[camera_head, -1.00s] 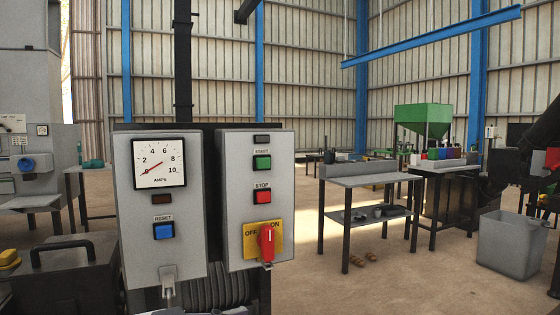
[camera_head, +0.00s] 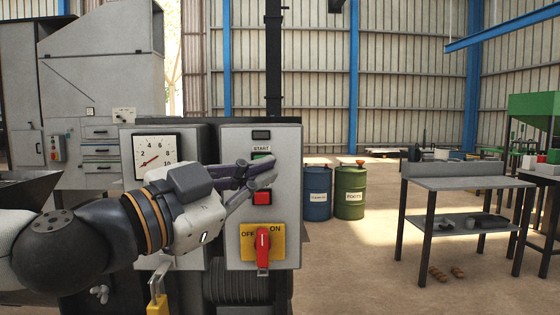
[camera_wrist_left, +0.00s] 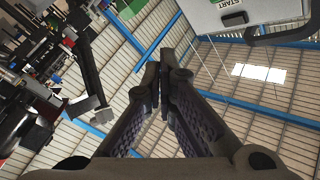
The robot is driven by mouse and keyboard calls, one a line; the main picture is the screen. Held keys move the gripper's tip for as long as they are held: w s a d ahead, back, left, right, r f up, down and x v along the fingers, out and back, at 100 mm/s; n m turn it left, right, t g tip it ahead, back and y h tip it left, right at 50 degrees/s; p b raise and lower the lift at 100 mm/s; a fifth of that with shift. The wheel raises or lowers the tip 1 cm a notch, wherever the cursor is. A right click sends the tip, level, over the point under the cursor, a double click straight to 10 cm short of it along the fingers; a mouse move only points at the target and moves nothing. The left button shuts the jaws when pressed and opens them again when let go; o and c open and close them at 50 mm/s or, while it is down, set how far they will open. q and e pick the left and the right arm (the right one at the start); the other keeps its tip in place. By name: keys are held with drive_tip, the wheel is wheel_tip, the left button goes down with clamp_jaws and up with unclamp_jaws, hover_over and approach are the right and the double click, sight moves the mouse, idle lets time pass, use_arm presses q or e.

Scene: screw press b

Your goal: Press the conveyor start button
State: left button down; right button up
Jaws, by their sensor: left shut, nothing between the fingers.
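The grey control panel (camera_head: 230,160) carries a START label with a green start button (camera_head: 261,155) below it. Only a sliver of the button shows above my fingers. My left gripper (camera_head: 273,168) reaches in from the left, shut and empty, its fingers across the panel between the START label and the red stop button (camera_head: 262,198). I cannot tell whether the fingertips touch the button. In the left wrist view the closed fingertips (camera_wrist_left: 165,65) are at the centre, and the panel edge with its START label (camera_wrist_left: 228,4) is at top right. My right gripper is not in view.
A red rotary switch (camera_head: 263,245) on a yellow plate sits lower on the panel. An ammeter box (camera_head: 157,155) stands to its left, partly behind my arm. Blue (camera_head: 317,193) and green (camera_head: 349,192) drums and a table (camera_head: 455,183) stand behind to the right.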

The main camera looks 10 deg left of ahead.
use_arm(q)
drive_tip(key=shift+r, duration=0.3)
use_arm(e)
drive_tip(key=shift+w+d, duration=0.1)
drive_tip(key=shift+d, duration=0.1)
use_arm(q)
drive_tip(key=shift+a, duration=0.15)
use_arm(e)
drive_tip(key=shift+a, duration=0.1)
